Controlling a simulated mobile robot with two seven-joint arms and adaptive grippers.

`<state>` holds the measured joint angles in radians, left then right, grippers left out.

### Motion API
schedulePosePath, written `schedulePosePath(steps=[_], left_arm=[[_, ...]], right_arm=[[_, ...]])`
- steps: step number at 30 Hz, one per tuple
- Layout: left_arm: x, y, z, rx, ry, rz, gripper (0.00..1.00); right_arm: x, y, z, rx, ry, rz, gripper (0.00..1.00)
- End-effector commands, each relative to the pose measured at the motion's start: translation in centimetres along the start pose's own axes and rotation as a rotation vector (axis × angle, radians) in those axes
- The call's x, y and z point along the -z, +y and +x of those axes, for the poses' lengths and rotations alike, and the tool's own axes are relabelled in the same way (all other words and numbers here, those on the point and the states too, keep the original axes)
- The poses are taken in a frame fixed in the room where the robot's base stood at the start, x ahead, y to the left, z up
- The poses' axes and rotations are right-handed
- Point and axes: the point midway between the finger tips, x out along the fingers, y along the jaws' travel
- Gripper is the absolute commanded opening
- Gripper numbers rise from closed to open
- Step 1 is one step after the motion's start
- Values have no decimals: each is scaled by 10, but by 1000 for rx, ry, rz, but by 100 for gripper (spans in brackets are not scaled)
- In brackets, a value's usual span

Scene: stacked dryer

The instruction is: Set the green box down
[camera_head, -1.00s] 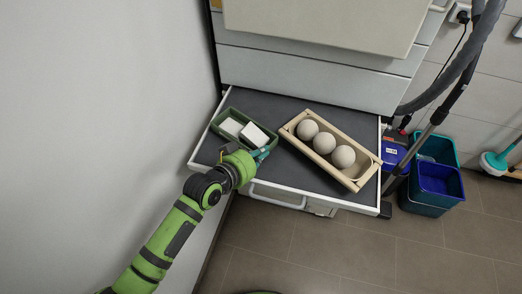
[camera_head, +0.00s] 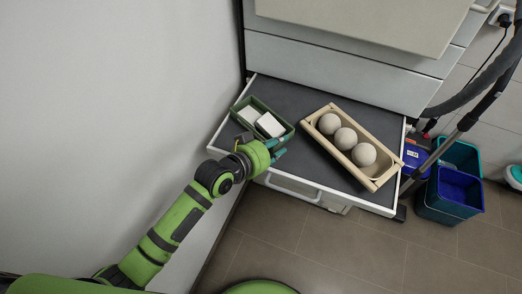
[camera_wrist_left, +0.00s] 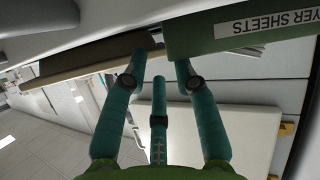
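The green box (camera_head: 252,104) is at the left end of the pulled-out drawer's dark surface (camera_head: 290,95), with white items (camera_head: 270,125) inside. In the left wrist view the box (camera_wrist_left: 230,35) shows at the top right, with a label ending in "YER SHEETS". My left gripper (camera_head: 278,146) is at the box's front right corner. In the left wrist view its teal fingers (camera_wrist_left: 160,65) are spread, with their tips close to the box's edge and no object clearly between them. Whether a fingertip touches the box is hard to tell. My right gripper is not in view.
A wooden tray (camera_head: 387,172) with three pale balls (camera_head: 346,139) lies on the drawer to the right of the box. A grey wall (camera_head: 120,100) stands close on the left. Blue and teal buckets (camera_head: 455,190) and a vacuum hose (camera_head: 480,85) are on the right.

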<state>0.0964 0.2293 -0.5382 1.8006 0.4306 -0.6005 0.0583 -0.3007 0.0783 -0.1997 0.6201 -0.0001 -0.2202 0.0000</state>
Motion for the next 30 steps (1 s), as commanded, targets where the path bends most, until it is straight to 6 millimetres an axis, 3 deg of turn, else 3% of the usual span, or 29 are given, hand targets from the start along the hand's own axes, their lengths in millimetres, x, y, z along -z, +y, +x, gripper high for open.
schedulePosePath(steps=[9, 15, 30], left_arm=[[-1, 0, -66, -1, 3, 3, 29], [0, 0, -94, -1, 3, 2, 29], [2, 1, -103, -3, 5, 0, 29]], right_arm=[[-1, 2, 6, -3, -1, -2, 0], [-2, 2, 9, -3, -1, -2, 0], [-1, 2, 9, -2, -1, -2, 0]])
